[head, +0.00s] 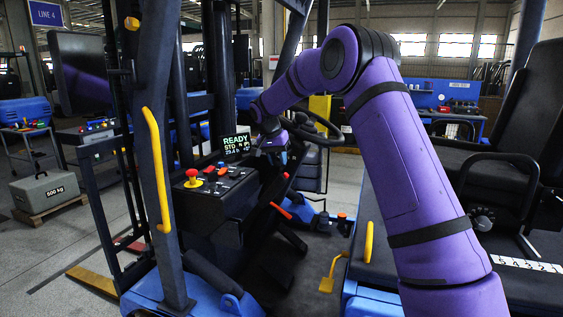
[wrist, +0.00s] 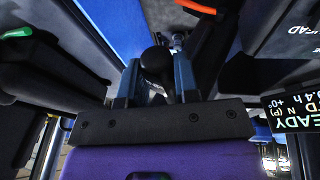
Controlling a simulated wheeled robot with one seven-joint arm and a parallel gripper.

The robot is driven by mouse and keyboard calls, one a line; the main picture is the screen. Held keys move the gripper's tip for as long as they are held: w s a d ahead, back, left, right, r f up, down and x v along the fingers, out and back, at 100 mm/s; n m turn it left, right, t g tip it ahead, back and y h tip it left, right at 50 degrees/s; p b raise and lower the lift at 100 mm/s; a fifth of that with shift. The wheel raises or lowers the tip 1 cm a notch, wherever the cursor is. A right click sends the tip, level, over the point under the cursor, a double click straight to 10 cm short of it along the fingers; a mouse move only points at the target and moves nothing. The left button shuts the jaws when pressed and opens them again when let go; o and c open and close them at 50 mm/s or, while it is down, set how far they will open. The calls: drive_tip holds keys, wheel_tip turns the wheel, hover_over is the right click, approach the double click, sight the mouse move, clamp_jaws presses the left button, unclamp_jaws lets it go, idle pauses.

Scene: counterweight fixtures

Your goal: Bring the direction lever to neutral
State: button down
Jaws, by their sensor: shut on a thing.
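My gripper (head: 273,157) reaches down beside the steering wheel, next to the display, in the head view. In the wrist view its two blue fingers (wrist: 156,58) stand on either side of a dark round knob (wrist: 157,63), shut on it. The knob looks like the end of the direction lever; its shaft is mostly hidden. In the head view the gripper hides the lever. The display (head: 237,145) shows READY, STD and what looks like an N; it also shows at the right of the wrist view (wrist: 293,108), upside down.
A console (head: 213,187) with a red mushroom button (head: 192,174) stands left of the gripper. The steering wheel (head: 318,128) is close behind it. An orange-red handle (head: 281,211) sits below. A yellow grab bar (head: 155,170) is on the left pillar, the seat (head: 500,150) at right.

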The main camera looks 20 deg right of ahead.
drive_tip(key=c, duration=0.8)
unclamp_jaws()
drive_tip(key=shift+c, duration=0.2)
drive_tip(key=v, duration=1)
drive_tip(key=shift+r, duration=0.45)
